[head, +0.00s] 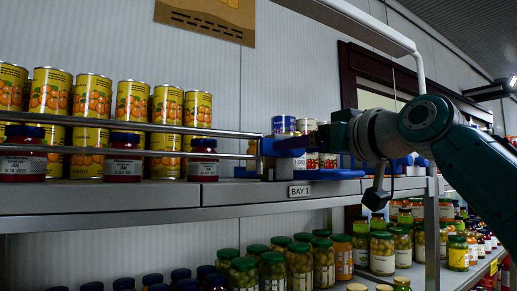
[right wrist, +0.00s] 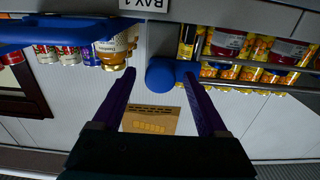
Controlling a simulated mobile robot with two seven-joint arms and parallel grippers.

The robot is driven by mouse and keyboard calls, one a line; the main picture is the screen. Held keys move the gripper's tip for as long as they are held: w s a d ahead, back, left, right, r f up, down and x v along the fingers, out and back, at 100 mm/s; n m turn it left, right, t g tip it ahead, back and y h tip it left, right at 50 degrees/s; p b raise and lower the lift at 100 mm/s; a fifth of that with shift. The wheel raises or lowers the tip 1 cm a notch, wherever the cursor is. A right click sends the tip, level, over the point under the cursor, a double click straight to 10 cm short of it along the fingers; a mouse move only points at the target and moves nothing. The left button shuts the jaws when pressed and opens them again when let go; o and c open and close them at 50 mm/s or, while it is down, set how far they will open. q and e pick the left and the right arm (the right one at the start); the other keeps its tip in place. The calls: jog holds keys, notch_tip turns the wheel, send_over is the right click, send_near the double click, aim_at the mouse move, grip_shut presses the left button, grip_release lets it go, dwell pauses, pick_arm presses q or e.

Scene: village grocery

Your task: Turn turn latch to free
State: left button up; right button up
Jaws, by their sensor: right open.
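The turn latch seems to be the blue piece at the end of the shelf rail; its round blue knob (right wrist: 162,73) shows in the right wrist view. My right gripper (right wrist: 158,76) is open there, with one purple finger on each side of the knob. I cannot tell whether the fingers touch it. In the head view my right gripper (head: 303,141) reaches in from the right at the rail end and hides part of the blue latch (head: 272,147). My left gripper is not in view.
Metal rails (head: 150,130) guard yellow cans (head: 92,96) and dark-lidded jars (head: 123,160) on the upper shelf. A BAY 1 label (head: 300,191) sits on the shelf edge. A flat blue bar (head: 335,174) lies near the gripper. Green-lidded jars (head: 300,262) fill the shelf below.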

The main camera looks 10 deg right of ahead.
grip_shut()
dwell(0.8)
